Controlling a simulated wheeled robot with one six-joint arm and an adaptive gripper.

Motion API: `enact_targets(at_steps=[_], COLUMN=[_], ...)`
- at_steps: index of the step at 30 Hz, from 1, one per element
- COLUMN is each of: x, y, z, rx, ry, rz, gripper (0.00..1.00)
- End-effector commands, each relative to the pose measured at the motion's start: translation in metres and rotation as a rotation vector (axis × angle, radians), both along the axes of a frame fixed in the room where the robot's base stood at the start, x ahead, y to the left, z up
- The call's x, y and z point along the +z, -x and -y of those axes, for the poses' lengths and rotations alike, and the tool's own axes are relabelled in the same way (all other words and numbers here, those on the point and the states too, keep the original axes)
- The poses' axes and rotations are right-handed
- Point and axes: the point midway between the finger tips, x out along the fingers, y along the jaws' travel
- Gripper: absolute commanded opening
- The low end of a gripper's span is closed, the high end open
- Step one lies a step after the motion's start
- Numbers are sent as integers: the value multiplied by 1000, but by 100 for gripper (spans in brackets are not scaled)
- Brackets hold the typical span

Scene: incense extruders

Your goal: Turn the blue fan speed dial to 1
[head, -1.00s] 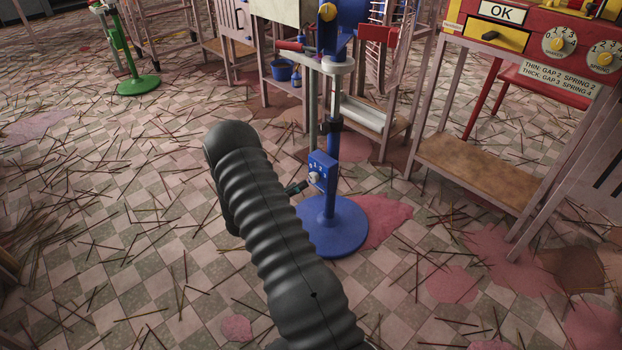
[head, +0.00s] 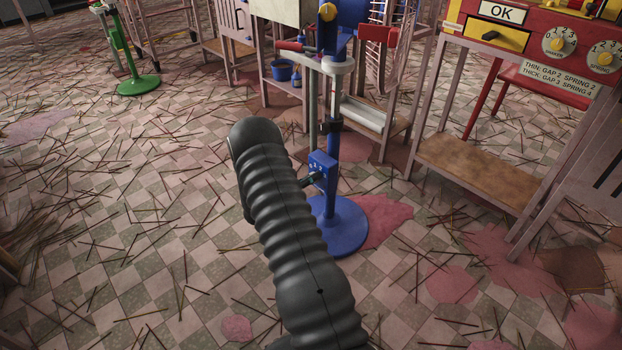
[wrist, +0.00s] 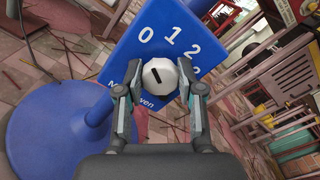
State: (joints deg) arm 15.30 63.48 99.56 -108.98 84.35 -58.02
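The blue fan (head: 330,200) stands on a round base, with a blue control box (head: 320,170) on its pole. In the wrist view the box face (wrist: 125,50) shows white numbers 0, 1, 2 and more, partly covered. The white round dial (wrist: 160,76) sits below them; its black mark slants to the upper left, roughly toward 0. My gripper (wrist: 160,80) has one finger on each side of the dial, spread apart. Whether the fingertips touch it is hard to tell. In the head view, my arm hides most of the gripper and the dial.
The fan's base (head: 340,230) spreads over the floor below. A wooden-shelved table (head: 480,170) with a red dial panel (head: 535,35) stands at right. A blue bucket (head: 282,70) and racks stand behind. Sticks litter the tiled floor, which is open at left.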

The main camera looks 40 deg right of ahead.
Motion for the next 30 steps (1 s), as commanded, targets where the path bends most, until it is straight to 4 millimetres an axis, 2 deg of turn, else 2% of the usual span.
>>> enact_targets(at_steps=[14, 30], x=[-2, -3], y=[0, 1], z=[0, 0], rx=[1, 1], ry=[-7, -37], rz=[81, 486], gripper=[2, 2])
